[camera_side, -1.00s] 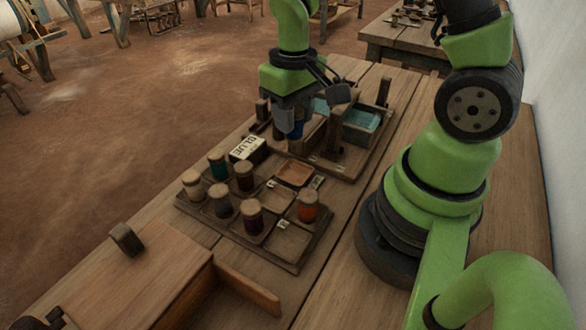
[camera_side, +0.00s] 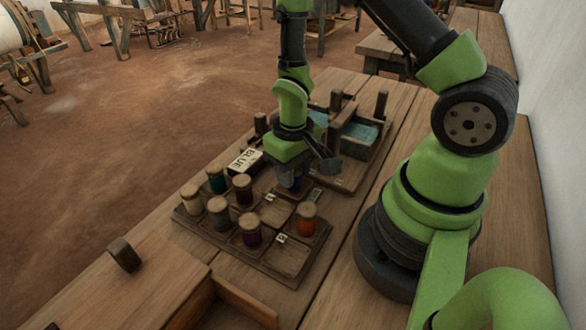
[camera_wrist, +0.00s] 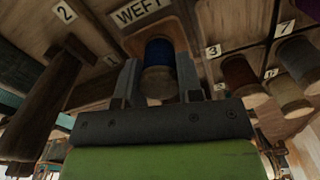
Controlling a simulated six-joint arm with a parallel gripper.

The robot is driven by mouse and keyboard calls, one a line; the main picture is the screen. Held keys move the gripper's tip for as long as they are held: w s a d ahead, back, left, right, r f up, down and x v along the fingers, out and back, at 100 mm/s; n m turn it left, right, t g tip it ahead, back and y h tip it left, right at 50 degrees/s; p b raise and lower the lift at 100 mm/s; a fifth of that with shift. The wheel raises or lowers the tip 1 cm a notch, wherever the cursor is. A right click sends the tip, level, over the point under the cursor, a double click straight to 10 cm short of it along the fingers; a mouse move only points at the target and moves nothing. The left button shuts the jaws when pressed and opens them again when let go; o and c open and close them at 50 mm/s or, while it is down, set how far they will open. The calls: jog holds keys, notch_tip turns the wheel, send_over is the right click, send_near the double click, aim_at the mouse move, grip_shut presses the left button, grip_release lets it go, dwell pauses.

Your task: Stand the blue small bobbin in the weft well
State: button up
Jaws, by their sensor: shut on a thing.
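The blue small bobbin (camera_wrist: 160,52) is between the fingers of my gripper (camera_wrist: 160,78) in the wrist view, with its pale wooden end toward the camera. A WEFT label (camera_wrist: 137,12) is just beyond it, beside a light wooden recess around the bobbin. In the side view my gripper (camera_side: 291,182) points down over the far right part of the bobbin tray (camera_side: 265,268). Only a sliver of blue (camera_side: 298,186) shows there. The gripper covers the empty brown well below it. I cannot tell whether the bobbin touches the well floor.
A wooden rack with teal bins (camera_side: 358,139) is behind. An empty compartment (camera_side: 288,258) is at the near right.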

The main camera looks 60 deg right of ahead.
jog(key=o, duration=0.9)
jog(key=shift+f, duration=0.1)
notch_tip(320, 180, up, 21)
jog(key=s+a+t, duration=0.2)
jog(key=t, duration=0.1)
jog(key=s+a+r+m+t+y, duration=0.1)
jog(key=s+a+r+t+y, duration=0.1)
jog(key=s+r, duration=0.5)
jog(key=shift+s+a+t, duration=0.2)
jog(key=shift+a+t, duration=0.7)
jog(key=shift+t, duration=0.2)
